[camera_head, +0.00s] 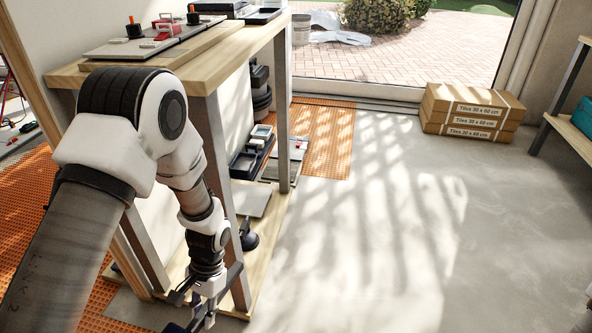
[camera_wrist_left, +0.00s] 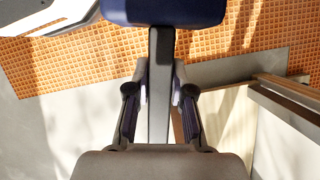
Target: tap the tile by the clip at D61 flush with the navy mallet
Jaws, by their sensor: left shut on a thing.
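The navy mallet shows in the left wrist view, with its dark blue head (camera_wrist_left: 163,10) at the top edge and its dark grey handle (camera_wrist_left: 160,75) running down from it. My left gripper (camera_wrist_left: 159,105) is shut on the handle, one finger on each side. In the head view my left gripper (camera_head: 205,304) is low beside the workbench's front leg, near the bottom edge. A bit of dark blue shows under it there, mostly cut off. I cannot make out the clip at D61 or its tile in either view. My right gripper is not in view.
The wooden workbench (camera_head: 72,76) stands right beside my left arm, with tools on top and shelves below. Orange matting (camera_head: 330,135) covers part of the floor, also in the left wrist view (camera_wrist_left: 80,60). Tile boxes (camera_head: 470,112) stand by the doorway. The grey floor (camera_head: 380,230) on the right is clear.

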